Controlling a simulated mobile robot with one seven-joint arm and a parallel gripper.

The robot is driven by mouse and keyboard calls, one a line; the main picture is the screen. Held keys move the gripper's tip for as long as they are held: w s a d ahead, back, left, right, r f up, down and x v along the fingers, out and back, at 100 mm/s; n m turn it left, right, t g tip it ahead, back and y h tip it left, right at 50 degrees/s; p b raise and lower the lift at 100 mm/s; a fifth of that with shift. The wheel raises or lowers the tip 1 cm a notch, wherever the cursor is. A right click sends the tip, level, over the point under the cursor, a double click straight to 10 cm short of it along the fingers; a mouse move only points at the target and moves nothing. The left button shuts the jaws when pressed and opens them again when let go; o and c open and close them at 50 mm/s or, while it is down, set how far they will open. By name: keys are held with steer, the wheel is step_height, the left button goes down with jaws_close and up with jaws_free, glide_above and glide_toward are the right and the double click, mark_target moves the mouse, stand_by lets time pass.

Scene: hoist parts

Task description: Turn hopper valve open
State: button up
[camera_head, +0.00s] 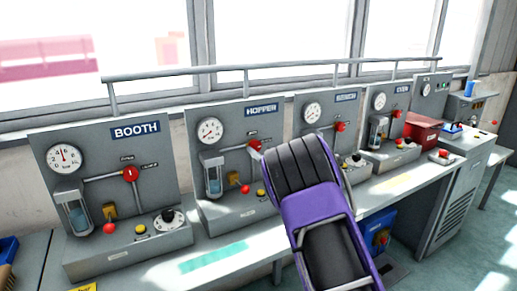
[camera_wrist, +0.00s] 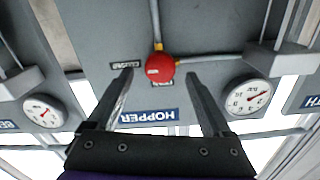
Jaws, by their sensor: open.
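The hopper valve is a red round knob (camera_wrist: 160,68) on the grey HOPPER panel (camera_wrist: 100,45), which appears upside down in the wrist view. Grey pipes with brass-coloured fittings meet at the knob, and small dark labels sit beside it. My gripper (camera_wrist: 160,76) is open, with one finger on each side of the knob in the picture and gaps to both. I cannot tell how far the fingertips are from the panel. In the head view the red valve (camera_head: 254,145) shows just left of my purple arm, which hides my fingers.
The BOOTH panel (camera_head: 150,185) stands left of the hopper panel, and similar panels stand to its right. The hopper panel carries a gauge (camera_head: 210,131), a sight glass (camera_head: 213,175) and low buttons. A grey rail (camera_head: 290,67) runs above the panels. A red box (camera_head: 421,128) stands farther right.

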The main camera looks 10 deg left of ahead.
mark_target(255, 146)
steer(key=shift+x, duration=1.35)
jaws_close()
